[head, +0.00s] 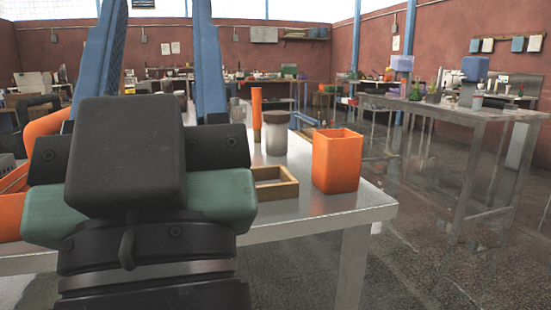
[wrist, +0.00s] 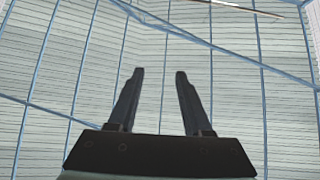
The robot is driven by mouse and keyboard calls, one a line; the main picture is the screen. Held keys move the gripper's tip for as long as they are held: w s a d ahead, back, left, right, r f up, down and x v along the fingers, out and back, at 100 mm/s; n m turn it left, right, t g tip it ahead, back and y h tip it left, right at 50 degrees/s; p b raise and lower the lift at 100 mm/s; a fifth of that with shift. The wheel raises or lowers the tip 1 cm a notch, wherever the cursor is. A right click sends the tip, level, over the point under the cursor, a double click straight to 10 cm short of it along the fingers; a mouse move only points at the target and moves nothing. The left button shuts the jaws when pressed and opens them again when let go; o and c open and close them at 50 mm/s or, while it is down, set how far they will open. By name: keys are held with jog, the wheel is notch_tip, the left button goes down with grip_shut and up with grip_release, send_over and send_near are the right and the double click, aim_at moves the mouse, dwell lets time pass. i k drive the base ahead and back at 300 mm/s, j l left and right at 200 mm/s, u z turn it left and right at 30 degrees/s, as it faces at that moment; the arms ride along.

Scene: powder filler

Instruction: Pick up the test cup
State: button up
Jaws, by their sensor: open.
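I cannot tell for sure which thing is the test cup. On the near metal table (head: 320,212) stand a grey round container with a darker top (head: 277,138) and, to its right and nearer, an orange square open-topped container (head: 336,162). Both are upright. My gripper (wrist: 160,72) shows in the wrist view with its two dark fingers apart and nothing between them. It points up at the roof, and no table object shows in that view. In the head view my arm covers the left part of the table and may hide other things.
A shallow wooden tray (head: 290,189) lies left of the orange container. A thin orange upright post (head: 256,110) stands behind it. The table's front right corner is bare. A second cluttered table (head: 440,107) stands at the right, with open floor (head: 415,175) between.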

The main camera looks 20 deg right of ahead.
aim_at(336, 153)
jog(key=i+z, duration=0.2)
jog(key=z, duration=0.2)
jog(key=i+j+z, duration=0.15)
jog(key=z, duration=0.25)
jog(key=i+j+z, duration=0.15)
jog(key=z, duration=0.2)
jog(key=i+j, duration=0.35)
jog(key=j, duration=0.05)
